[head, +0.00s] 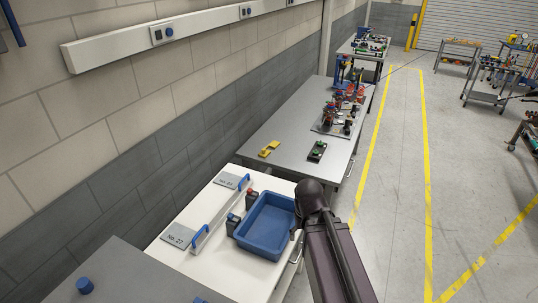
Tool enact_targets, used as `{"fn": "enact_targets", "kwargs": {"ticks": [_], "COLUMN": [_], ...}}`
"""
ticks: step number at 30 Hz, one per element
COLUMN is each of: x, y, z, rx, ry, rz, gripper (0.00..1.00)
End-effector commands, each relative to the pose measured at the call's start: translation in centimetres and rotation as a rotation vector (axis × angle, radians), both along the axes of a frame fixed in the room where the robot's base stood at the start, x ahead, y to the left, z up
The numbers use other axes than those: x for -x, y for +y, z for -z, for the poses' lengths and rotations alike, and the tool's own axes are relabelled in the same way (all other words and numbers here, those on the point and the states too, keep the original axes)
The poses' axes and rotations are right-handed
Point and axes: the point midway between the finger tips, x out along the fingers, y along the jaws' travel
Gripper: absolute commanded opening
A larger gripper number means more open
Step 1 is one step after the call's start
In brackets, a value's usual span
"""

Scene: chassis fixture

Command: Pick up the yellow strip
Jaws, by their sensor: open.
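The yellow strip (269,148) is a small yellow piece on the near left part of the grey table, close to the wall side. It looks bent or raised in places, but it is too small to tell its exact shape. Nothing touches it. My dark arm rises from the bottom edge right of the white table and bends at a rounded joint beside the blue tray. My gripper itself does not show; it is hidden or out of frame.
A blue tray (246,239) stands on the white table (178,257), with a blue-handled fixture and labelled plates beside it. On the grey table (273,122) are a green-and-black part (317,151) and a cluster of red and blue parts (345,108). Wall left, open floor right.

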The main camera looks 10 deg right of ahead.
Motion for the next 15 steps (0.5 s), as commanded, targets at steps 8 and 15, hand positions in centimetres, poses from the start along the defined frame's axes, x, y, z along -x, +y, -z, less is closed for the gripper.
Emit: {"fn": "enact_targets", "kwargs": {"ticks": [8,15], "x": [0.0,0.0], "y": [0.0,0.1], "z": [6.6,11.2], "rx": [0.0,0.0], "ry": [0.0,0.0], "rz": [-0.001,-0.001], "gripper": [0.8,0.8]}}
